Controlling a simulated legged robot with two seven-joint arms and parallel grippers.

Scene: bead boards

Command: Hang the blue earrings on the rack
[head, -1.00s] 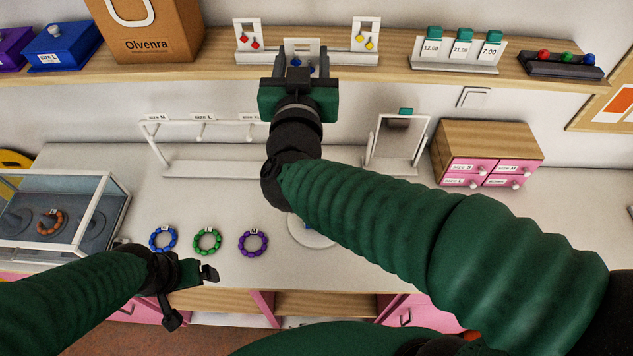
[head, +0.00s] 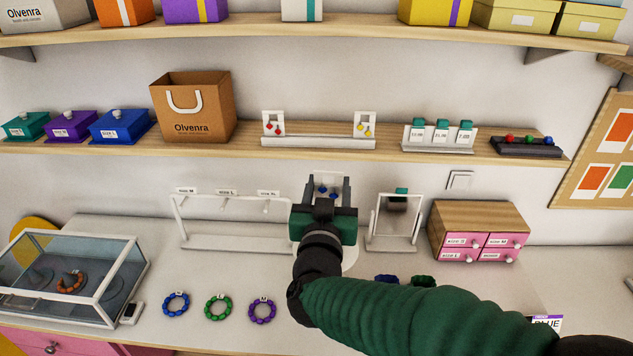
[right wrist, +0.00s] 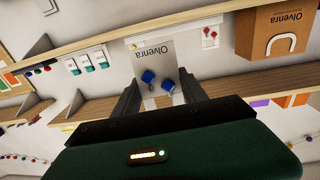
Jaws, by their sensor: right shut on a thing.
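My right gripper (head: 328,190) is shut on a white card bearing two blue earrings (head: 327,190). It holds the card in front of the back wall, below the shelf and above the counter. In the right wrist view, the card (right wrist: 155,52) with its blue earrings (right wrist: 148,77) sits between the fingers. The white display ledge (head: 318,142) on the shelf holds a red earring card (head: 273,120) and a yellow earring card (head: 364,122), with an open gap between. A white frame rack (head: 235,243) with size-labelled pegs stands on the counter, left of the gripper. My left gripper is out of view.
A small mirror (head: 392,221) and a pink drawer box (head: 478,240) stand right of the gripper. A paper bag (head: 193,110) is on the shelf. Bracelets (head: 217,306) lie on the counter, beside a glass case (head: 70,278) at left.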

